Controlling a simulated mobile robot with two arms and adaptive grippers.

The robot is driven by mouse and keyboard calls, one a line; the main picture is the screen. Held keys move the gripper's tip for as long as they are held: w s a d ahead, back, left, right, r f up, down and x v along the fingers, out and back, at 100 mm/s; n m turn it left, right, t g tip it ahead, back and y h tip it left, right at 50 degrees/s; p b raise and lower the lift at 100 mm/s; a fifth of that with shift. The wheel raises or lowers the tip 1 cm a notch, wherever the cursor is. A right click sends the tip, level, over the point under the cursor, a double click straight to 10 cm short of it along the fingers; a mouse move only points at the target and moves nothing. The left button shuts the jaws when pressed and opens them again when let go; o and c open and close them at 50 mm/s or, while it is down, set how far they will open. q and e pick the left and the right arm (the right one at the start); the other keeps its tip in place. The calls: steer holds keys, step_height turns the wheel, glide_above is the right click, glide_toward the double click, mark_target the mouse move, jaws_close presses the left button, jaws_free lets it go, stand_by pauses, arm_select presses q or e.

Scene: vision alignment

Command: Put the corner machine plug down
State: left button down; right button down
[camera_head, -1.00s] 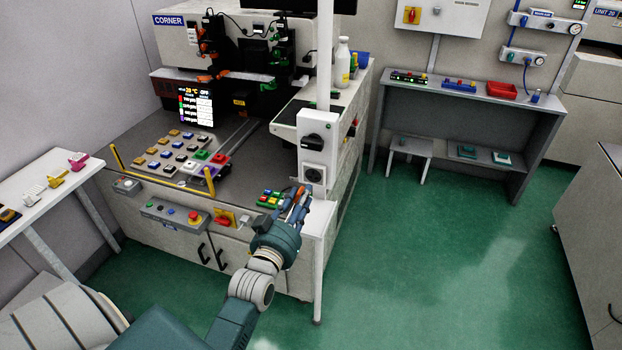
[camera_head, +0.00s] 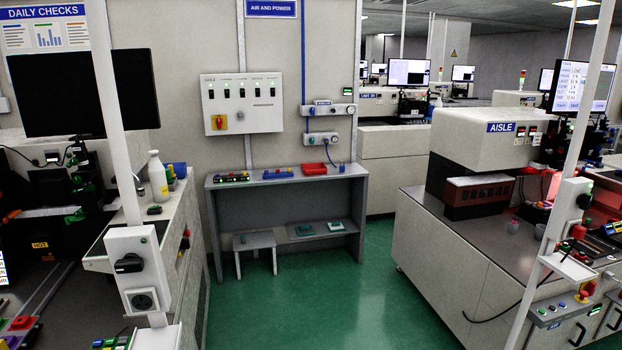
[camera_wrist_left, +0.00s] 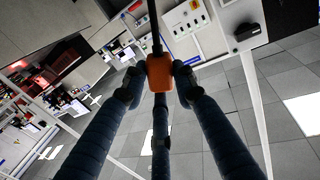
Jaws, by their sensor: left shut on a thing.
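The corner machine plug (camera_wrist_left: 160,73) shows in the left wrist view as an orange block with a black cable running up from it. My left gripper (camera_wrist_left: 160,82) is shut on it, with blue-grey fingers around its sides. The plug is held in the air, clear of any surface. In the head view neither gripper shows. A white box on the post carries a black rotary switch (camera_head: 129,263) and a round socket (camera_head: 143,299) below it. No plug is seen in this socket.
A grey side table (camera_head: 290,178) stands against the wall with a red tray (camera_head: 314,168) on it. A small stool (camera_head: 254,243) is under it. The AISLE machine (camera_head: 475,135) stands at the right. Green floor (camera_head: 300,300) between is clear.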

arm_select(q)
steer(key=s+f, duration=0.3)
steer(key=s, duration=0.5)
steer(key=w+d+r+m+g+h, duration=0.2)
steer(key=w+d+m+g+h, duration=0.2)
steer(key=d+h, duration=0.4)
steer(key=w+d+r+m+g+h, duration=0.3)
steer(key=w+d+m+g+h, duration=0.1)
steer(key=d+m+h, duration=0.4)
steer(key=shift+d+r+m+g, duration=0.15)
steer(key=shift+d+m+g, duration=0.25)
steer(key=shift+g, duration=0.5)
steer(key=shift+w+d, duration=0.1)
steer(key=shift+r+g, duration=0.1)
steer(key=shift+g, duration=0.2)
